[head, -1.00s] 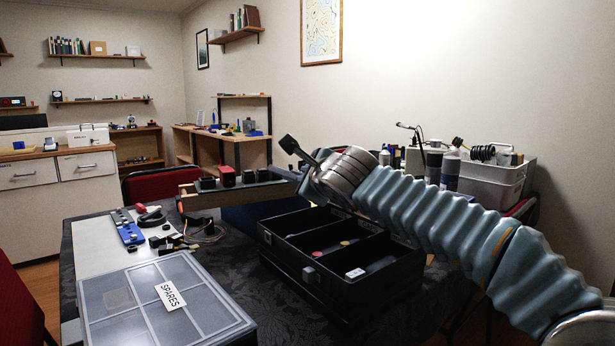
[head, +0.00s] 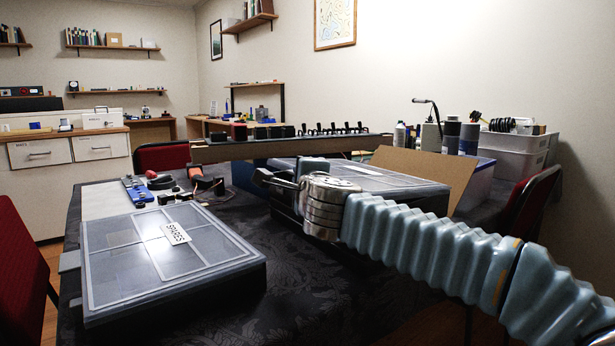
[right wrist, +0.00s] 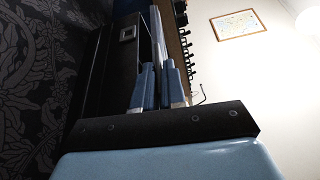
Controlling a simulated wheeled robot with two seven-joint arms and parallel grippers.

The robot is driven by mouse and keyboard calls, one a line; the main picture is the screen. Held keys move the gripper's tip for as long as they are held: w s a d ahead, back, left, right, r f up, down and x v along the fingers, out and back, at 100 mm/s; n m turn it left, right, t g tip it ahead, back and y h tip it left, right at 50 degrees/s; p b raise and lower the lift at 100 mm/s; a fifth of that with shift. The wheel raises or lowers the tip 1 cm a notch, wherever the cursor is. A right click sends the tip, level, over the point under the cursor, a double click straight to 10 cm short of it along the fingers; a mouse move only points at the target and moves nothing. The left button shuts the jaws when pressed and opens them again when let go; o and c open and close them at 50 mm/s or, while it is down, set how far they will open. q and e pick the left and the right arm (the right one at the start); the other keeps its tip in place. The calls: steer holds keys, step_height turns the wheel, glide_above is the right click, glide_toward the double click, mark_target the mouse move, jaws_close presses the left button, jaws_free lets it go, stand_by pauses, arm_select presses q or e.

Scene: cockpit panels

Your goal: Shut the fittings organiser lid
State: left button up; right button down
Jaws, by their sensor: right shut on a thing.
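The fittings organiser is the dark case (head: 283,206) on the table, and its latch side shows in the right wrist view (right wrist: 128,34). Its grey, clear-windowed lid (head: 350,174) now lies over the compartments, level or almost level. My arm hides much of the front, so I cannot tell whether the lid touches the rim all along. My right gripper (head: 262,180) is at the organiser's near left edge. In the right wrist view its blue fingers (right wrist: 160,85) are shut on the lid's edge (right wrist: 158,30). My left gripper is not in view.
A second case labelled SPARES (head: 165,250) lies shut at the front left. A long panel with switches (head: 290,145) stands behind the organiser. A cardboard flap (head: 430,175) and white bins (head: 515,160) stand to the right. The dark cloth (head: 320,265) in front is clear.

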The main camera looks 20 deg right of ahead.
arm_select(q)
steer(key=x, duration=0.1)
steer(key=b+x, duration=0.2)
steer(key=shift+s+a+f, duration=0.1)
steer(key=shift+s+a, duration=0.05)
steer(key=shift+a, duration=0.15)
arm_select(e)
step_height(320, 180, down, 3)
steer(key=shift+a+f+n+t, duration=0.15)
steer(key=shift+n+t, duration=0.15)
steer(key=shift+n, duration=0.3)
steer(key=c, duration=1.3)
jaws_free()
steer(key=shift+s, duration=0.15)
arm_select(q)
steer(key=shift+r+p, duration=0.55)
steer(key=shift+p, duration=0.05)
arm_select(e)
steer(key=s, duration=0.4)
steer(key=s+a, duration=0.1)
steer(key=s, duration=0.8)
steer(key=shift+s+a, duration=0.15)
steer(key=shift+s, duration=0.15)
